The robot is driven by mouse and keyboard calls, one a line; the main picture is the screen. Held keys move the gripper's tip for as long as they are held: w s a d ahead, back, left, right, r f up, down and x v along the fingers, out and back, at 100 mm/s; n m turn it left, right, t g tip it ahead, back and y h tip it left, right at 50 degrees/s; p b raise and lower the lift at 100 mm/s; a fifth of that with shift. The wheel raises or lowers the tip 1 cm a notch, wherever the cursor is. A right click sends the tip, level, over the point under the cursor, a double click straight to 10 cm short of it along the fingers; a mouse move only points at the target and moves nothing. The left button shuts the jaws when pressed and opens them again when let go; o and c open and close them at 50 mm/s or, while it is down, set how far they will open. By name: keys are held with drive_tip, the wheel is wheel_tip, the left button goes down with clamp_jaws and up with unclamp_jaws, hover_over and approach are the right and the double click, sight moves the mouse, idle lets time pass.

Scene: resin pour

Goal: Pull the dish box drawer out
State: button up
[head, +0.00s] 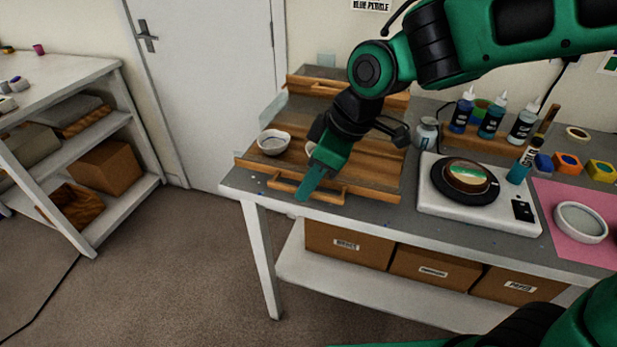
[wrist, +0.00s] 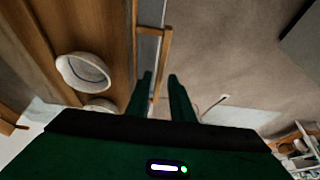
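The low wooden box (head: 375,168) at the left of the workbench bears white dishes, one of them a bowl (head: 273,142). A wooden bar handle (head: 332,191) stands out from its front edge. The wrist view shows this handle (wrist: 164,62) and a white bowl (wrist: 83,72) on the box. My gripper (head: 304,194) points down at the handle. In the wrist view its two fingers (wrist: 160,95) are apart, with the near end of the handle between them. A gap shows beside the handle; contact is not clear. The drawer looks closed, partly hidden by my gripper.
A white scale (head: 435,200) with a black turntable stands right of the box. Several bottles (head: 491,122) are behind it, and a pink mat (head: 560,245) lies further right. Labelled cardboard boxes (head: 345,243) sit on the shelf below. The floor (head: 180,270) in front is clear.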

drive_tip(key=shift+f, duration=0.1)
drive_tip(key=shift+d, duration=0.1)
drive_tip(key=v, duration=1)
drive_tip(key=shift+r, duration=0.35)
